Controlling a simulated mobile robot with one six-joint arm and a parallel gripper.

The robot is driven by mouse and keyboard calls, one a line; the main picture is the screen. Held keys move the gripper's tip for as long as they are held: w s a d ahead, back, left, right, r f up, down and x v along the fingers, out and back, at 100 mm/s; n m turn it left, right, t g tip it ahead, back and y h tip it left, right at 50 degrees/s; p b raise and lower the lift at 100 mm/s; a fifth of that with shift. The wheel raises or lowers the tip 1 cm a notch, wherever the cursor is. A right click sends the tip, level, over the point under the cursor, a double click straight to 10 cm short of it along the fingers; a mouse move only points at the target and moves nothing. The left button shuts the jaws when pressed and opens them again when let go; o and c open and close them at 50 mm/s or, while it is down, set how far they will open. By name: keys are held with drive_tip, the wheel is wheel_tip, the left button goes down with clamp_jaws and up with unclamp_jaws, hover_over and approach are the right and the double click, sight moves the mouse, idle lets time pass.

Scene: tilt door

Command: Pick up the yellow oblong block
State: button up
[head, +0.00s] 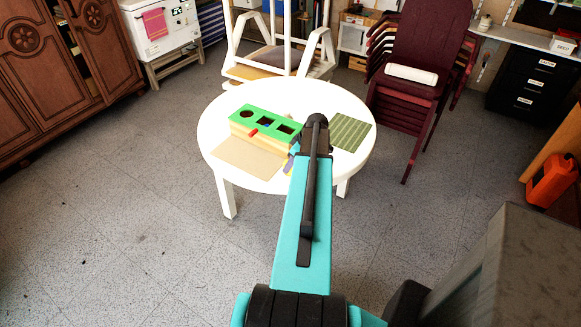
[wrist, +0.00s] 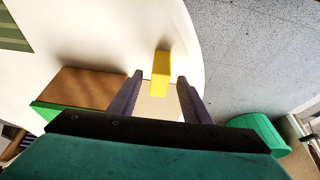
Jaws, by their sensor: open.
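The yellow oblong block (wrist: 161,72) stands on the white table in the wrist view, near the table's edge. My gripper (wrist: 160,79) is open, with one dark finger to each side of the block's near end. The block extends beyond the fingertips; I cannot tell whether either finger touches it. In the head view my arm reaches over the table, and my gripper (head: 318,120) is seen from behind. The block is not visible there, probably hidden by my arm.
The green-topped box with holes (head: 266,121) stands left of my gripper on the round white table (head: 212,115), with a tan panel (head: 250,157) in front. A striped green mat (head: 350,132) lies to the right. Stacked maroon chairs (head: 420,95) stand behind.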

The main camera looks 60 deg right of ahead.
drive_tip(key=shift+p+x, duration=0.4)
drive_tip(key=shift+x, duration=0.9)
clamp_jaws()
drive_tip(key=shift+r, duration=0.2)
drive_tip(key=shift+r+b, duration=1)
drive_tip(key=shift+r, duration=0.45)
drive_tip(key=s+d+b, duration=0.1)
drive_tip(key=s+d, duration=0.2)
drive_tip(key=s, duration=0.1)
drive_tip(key=s+d+r+b, duration=0.1)
drive_tip(key=s+d+b, duration=0.1)
drive_tip(key=s, duration=0.3)
drive_tip(key=s+d+b, duration=0.1)
drive_tip(key=s+d, duration=0.2)
drive_tip(key=s, duration=0.1)
drive_tip(key=shift+s+d+r+b, duration=0.25)
drive_tip(key=shift+d+r+b, duration=0.05)
drive_tip(key=shift+r, duration=0.1)
drive_tip(key=shift+w, duration=0.1)
